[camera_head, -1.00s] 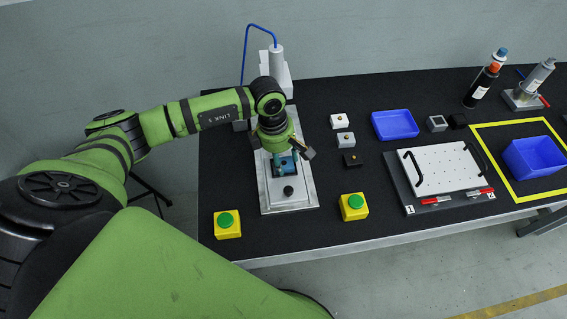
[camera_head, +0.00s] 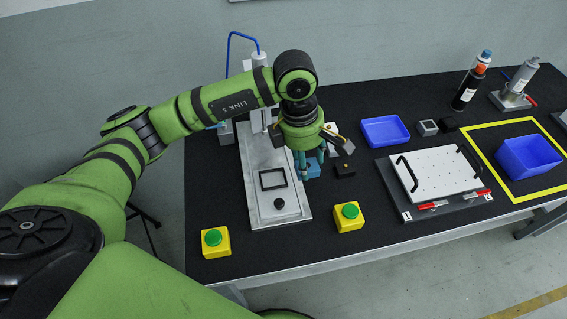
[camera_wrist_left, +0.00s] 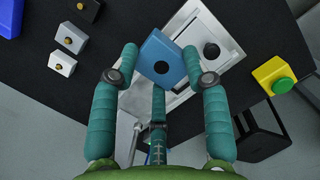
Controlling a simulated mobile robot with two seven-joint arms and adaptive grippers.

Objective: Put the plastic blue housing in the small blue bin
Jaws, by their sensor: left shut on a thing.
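My left gripper (camera_head: 308,167) is raised above the table at the right side of the screwdriver fixture (camera_head: 273,180). Its teal fingers are shut on the blue housing (camera_wrist_left: 162,60), a block with a dark hole in its face, seen clearly in the left wrist view. In the head view the fingers mostly hide the housing. The fixture's square recess is empty. A shallow blue bin (camera_head: 385,131) lies on the table to the right of the gripper. A deeper blue bin (camera_head: 529,158) stands inside a yellow outlined square at the far right. My right gripper is out of view.
Small black and white blocks (camera_head: 345,168) stand beside and behind the gripper. A white perforated plate with black handles (camera_head: 440,172) lies between the bins. Two yellow green-button boxes (camera_head: 347,217) are at the front edge. Bottles (camera_head: 467,88) stand at the back right.

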